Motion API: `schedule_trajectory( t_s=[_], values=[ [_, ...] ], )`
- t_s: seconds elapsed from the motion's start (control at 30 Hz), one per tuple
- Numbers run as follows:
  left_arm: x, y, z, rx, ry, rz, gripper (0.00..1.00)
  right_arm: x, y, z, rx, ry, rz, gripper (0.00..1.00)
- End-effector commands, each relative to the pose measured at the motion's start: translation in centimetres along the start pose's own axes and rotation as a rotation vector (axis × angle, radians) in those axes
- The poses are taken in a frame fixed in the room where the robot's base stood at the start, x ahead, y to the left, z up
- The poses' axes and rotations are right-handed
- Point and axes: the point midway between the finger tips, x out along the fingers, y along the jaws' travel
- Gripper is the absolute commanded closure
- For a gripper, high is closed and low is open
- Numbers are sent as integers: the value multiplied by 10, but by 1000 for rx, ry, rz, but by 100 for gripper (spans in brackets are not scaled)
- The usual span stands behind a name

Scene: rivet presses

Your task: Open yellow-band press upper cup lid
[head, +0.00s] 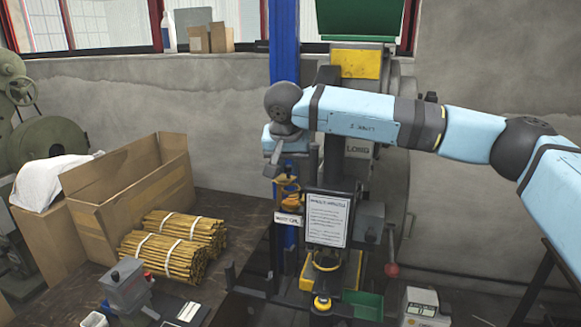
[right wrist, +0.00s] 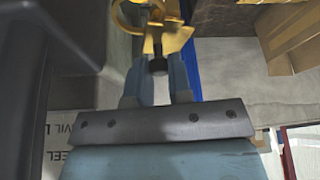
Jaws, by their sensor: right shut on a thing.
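The press (head: 357,150) stands at the back centre, with a yellow band (head: 357,64) near its top under a green hopper. An orange-yellow upper cup (head: 288,190) sits at its left side, partly covered by my gripper. My right gripper (head: 275,168) is right above this cup, pointing down. In the right wrist view its fingers (right wrist: 158,72) are shut on a small dark knob (right wrist: 158,66) attached to a yellow bracket-like part (right wrist: 168,38). A yellow ring (right wrist: 130,14) shows beside that part. The lid's exact angle is unclear. My left gripper is out of view.
A blue post (head: 284,60) rises behind my gripper. An open cardboard box (head: 130,185) and bundled yellow rods (head: 165,258) lie on the bench to the left.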

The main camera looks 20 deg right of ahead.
Motion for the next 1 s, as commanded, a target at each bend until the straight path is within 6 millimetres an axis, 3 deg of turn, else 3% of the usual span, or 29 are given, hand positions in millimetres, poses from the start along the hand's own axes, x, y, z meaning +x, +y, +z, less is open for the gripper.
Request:
schedule_trajectory(
  t_s=[0.4, 1.0],
  values=[
    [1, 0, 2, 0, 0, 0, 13, 1, -6, -4, -217, 1, -91, 100],
    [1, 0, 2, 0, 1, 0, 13, 1, -8, -4, -266, -1, -111, 100]
  ],
)
